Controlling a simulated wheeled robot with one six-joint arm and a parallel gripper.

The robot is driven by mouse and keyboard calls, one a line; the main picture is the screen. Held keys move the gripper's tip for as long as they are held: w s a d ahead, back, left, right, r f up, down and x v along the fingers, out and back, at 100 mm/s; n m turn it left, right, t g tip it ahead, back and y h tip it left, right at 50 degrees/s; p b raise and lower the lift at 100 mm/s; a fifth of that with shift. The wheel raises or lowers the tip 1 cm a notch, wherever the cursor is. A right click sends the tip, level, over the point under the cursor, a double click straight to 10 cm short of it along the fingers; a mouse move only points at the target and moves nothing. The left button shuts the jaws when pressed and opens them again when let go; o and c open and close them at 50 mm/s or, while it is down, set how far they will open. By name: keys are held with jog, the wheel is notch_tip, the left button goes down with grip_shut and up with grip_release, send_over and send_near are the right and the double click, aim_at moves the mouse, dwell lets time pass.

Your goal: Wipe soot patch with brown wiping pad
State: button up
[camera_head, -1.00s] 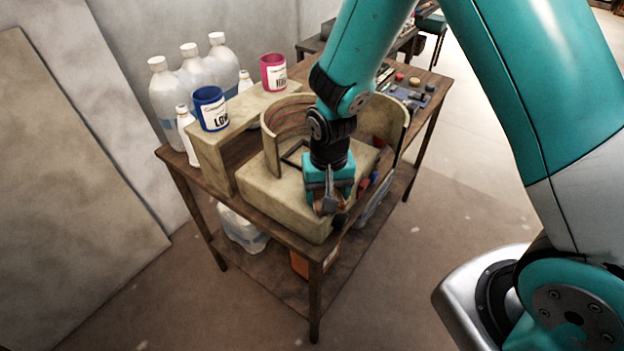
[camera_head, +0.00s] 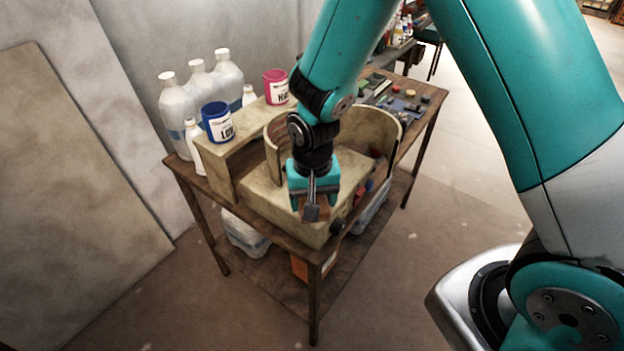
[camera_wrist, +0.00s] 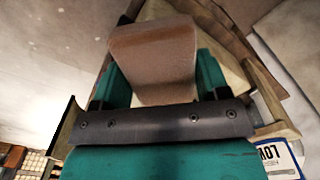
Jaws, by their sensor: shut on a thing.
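My gripper (camera_head: 314,208) is over the front of the pale block-shaped base (camera_head: 268,208) on the wooden table. It is shut on the brown wiping pad (camera_wrist: 155,58), which sits between the two teal fingers in the wrist view. In the head view only a small brown part of the pad (camera_head: 322,203) shows beside the fingers. I cannot tell whether the pad touches the surface below it. No soot patch can be made out; my gripper and arm cover part of the base.
A curved pale wall (camera_head: 380,130) stands behind the gripper. A pale shelf (camera_head: 222,168) at the left bears a blue cup (camera_head: 217,122) and a pink cup (camera_head: 276,88). Clear bottles (camera_head: 178,112) stand behind. Small coloured items lie at the table's far right.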

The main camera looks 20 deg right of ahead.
jog(key=shift+r+p, duration=1)
jog(key=shift+r, duration=0.6)
